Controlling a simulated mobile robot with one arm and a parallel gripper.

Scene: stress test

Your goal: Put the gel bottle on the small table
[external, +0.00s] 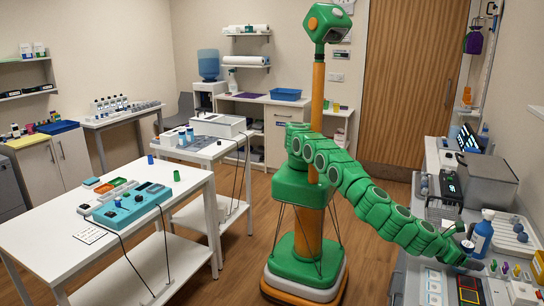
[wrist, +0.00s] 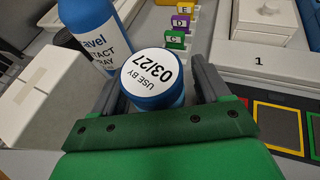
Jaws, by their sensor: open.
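My gripper (wrist: 155,88) is open, with one dark finger on each side of a blue round-topped container (wrist: 150,98). Its white top label reads "USE BY 03/27". I cannot tell whether the fingers touch it, or read a name on it; it may be the gel bottle. In the external view my gripper (external: 468,248) is low over the right-hand counter, beside a blue spray bottle (external: 482,236). That bottle also stands left of the container in the wrist view (wrist: 92,28). Two white tables stand left: a larger front one (external: 50,225) and a smaller one behind (external: 213,152).
A white box (wrist: 38,95) is close on the left in the wrist view. Lettered coloured tags (wrist: 178,38), a white drawer box (wrist: 262,22) and coloured frames (wrist: 278,127) are nearby. A grey box (external: 487,180) stands farther along the counter. The floor between me and the tables is clear.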

